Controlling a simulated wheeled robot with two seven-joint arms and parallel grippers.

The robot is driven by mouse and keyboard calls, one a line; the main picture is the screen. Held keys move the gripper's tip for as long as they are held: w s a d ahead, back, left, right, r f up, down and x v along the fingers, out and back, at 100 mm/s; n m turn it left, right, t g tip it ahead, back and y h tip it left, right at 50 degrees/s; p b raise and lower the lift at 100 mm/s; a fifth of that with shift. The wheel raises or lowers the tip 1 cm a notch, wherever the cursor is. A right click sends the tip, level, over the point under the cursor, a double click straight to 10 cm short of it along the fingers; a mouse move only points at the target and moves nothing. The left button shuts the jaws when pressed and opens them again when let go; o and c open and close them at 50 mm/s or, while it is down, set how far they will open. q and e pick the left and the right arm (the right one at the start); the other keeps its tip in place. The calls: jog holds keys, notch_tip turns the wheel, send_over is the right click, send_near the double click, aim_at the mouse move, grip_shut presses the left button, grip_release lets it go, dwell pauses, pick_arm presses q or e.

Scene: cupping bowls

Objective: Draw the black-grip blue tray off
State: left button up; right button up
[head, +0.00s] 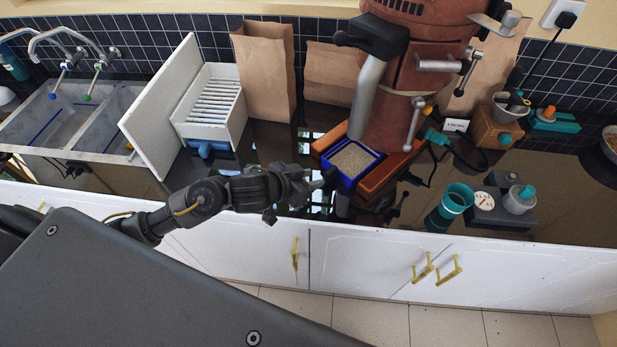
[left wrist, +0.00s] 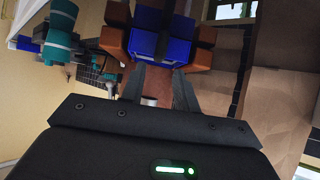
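The blue tray (head: 352,178) holds pale grainy stuff. It sits among reddish-brown wooden blocks at the foot of the brown machine (head: 395,85). Its black grip (head: 329,173) is at its left front corner. My left gripper (head: 318,183) is just in front of and left of the tray, close to the grip; I cannot tell if they touch. In the left wrist view the blue tray (left wrist: 178,50) lies just beyond the fingertips of my left gripper (left wrist: 158,74). The fingers are apart with nothing clearly between them. My right gripper is not in view.
A teal cup (head: 450,205) and a small scale-like device (head: 485,200) stand right of the tray. A white slotted box (head: 210,105) and paper bags (head: 265,72) stand at the back left. Sinks (head: 60,112) are far left. The dark counter's front edge is close below my left gripper.

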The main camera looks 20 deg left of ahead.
aim_at(326, 175)
pick_arm(q)
jog(key=shift+w+d+f+b, duration=0.1)
jog(key=shift+w+f+b, duration=0.2)
jog(key=shift+f+b, duration=0.1)
jog(key=b+x, duration=0.4)
jog(key=x, duration=0.3)
jog(key=shift+b, duration=0.3)
jog(key=shift+w+r, duration=0.1)
jog(key=shift+c, duration=0.8)
grip_shut()
